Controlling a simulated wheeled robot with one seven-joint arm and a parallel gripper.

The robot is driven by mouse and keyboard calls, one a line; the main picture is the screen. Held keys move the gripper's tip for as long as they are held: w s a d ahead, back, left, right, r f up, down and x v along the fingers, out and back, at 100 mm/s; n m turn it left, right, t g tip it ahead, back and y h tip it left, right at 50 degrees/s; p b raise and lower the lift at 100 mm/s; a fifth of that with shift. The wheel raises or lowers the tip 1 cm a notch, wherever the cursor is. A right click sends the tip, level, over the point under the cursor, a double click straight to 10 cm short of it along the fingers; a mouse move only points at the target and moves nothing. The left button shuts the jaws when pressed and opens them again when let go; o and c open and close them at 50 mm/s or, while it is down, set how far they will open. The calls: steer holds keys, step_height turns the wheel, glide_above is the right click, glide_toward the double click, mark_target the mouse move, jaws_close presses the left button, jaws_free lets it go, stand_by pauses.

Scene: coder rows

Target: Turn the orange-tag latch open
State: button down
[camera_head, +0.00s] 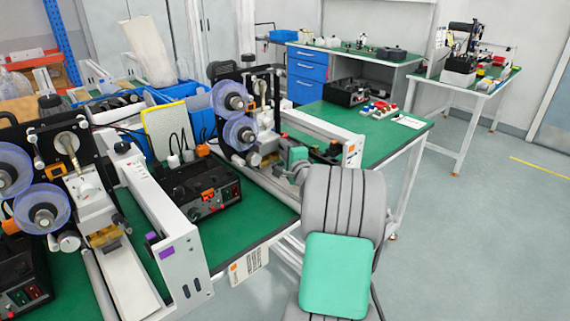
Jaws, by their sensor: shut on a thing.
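The machine with the orange tag (351,149) stands on the far part of the green-topped bench. It has two clear-blue reels (238,132) on a black plate and a long white side rail (318,128). My gripper (273,161) is small in view, at the print-head area below the reels. It is shut on the latch there. The latch and fingertips are mostly hidden by my wrist, so the latch's angle cannot be told. My grey arm with green covers reaches in from the lower right.
A similar machine with a purple tag (166,252) stands at the near left. A black control box (203,187) sits between the machines. The bench's green top (385,131) has free room at the far right. The floor (480,240) to the right is clear.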

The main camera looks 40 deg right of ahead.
steer(key=n+b, duration=0.1)
steer(key=b, duration=0.2)
steer(key=f+n+t+b, duration=0.1)
steer(key=n+b, duration=0.1)
steer(key=b, duration=0.2)
steer(key=shift+r+n+t+b, duration=0.15)
steer(key=shift+n+t+b, duration=0.15)
steer(key=shift+n+b, duration=0.4)
steer(key=shift+r, duration=0.1)
steer(key=c, duration=1.3)
jaws_free()
steer(key=shift+o, duration=0.2)
steer(key=v, duration=0.7)
steer(key=shift+s+a, duration=0.15)
steer(key=shift+s, duration=0.2)
